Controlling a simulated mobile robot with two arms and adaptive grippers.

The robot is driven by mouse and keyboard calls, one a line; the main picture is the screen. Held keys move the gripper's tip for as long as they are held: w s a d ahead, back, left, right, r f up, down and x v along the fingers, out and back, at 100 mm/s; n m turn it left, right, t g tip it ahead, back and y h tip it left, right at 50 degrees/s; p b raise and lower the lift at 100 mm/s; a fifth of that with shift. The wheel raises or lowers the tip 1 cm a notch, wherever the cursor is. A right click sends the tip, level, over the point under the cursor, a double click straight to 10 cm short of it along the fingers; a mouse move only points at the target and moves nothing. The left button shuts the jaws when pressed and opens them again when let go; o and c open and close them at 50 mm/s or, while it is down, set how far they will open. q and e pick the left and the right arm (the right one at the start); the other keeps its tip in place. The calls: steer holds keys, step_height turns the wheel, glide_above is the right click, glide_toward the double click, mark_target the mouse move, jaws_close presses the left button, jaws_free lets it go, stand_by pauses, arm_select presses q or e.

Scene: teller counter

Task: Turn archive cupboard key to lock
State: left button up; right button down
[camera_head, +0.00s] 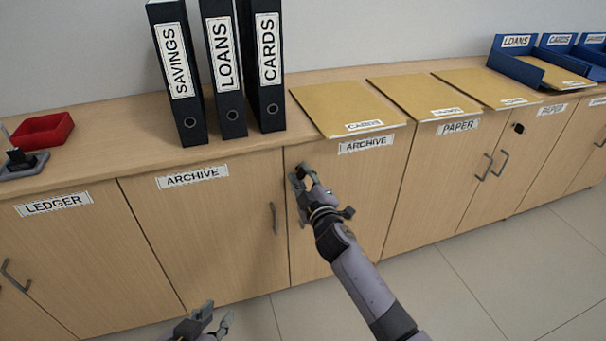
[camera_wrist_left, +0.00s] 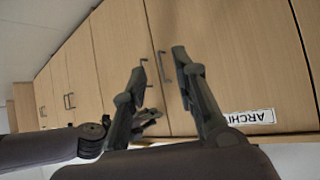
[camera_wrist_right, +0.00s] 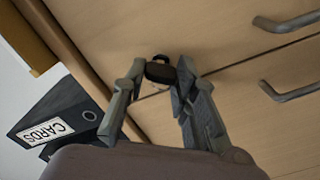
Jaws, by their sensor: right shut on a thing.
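The archive cupboard has two wooden doors, a left door (camera_head: 210,235) and a right door (camera_head: 365,195), both closed and labelled ARCHIVE. My right gripper (camera_head: 301,173) is at the upper left of the right door, near the seam. In the right wrist view it (camera_wrist_right: 160,68) is shut on the dark head of the key (camera_wrist_right: 158,73), close against the door front. The keyhole and the key's shaft are hidden, and I cannot tell the turn angle. My left gripper (camera_head: 217,322) is open and empty, low in front of the left door; its spread fingers show in the left wrist view (camera_wrist_left: 160,62).
Upright black binders (camera_head: 226,80), flat tan folders (camera_head: 345,107), a red tray (camera_head: 42,130) and blue trays (camera_head: 515,62) stand on the counter above. A bar handle (camera_head: 274,218) projects from the left archive door. The floor (camera_head: 480,290) in front is clear.

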steer(key=n, duration=0.3)
steer(key=shift+n, duration=0.4)
arm_select(q)
steer(key=shift+s+a+f+g+y+p, duration=0.2)
steer(key=shift+s+a+f+g, duration=0.1)
steer(key=shift+s+f+g, duration=0.4)
steer(key=shift+s+a+f+g+y+p, duration=0.2)
steer(key=shift+s+f+g, duration=0.25)
steer(key=shift+s, duration=0.45)
arm_select(e)
steer(key=shift+f+n, duration=0.15)
steer(key=shift+n, duration=1.65)
arm_select(q)
steer(key=shift+s+a+f, duration=0.1)
arm_select(e)
steer(key=c, duration=1.3)
jaws_free()
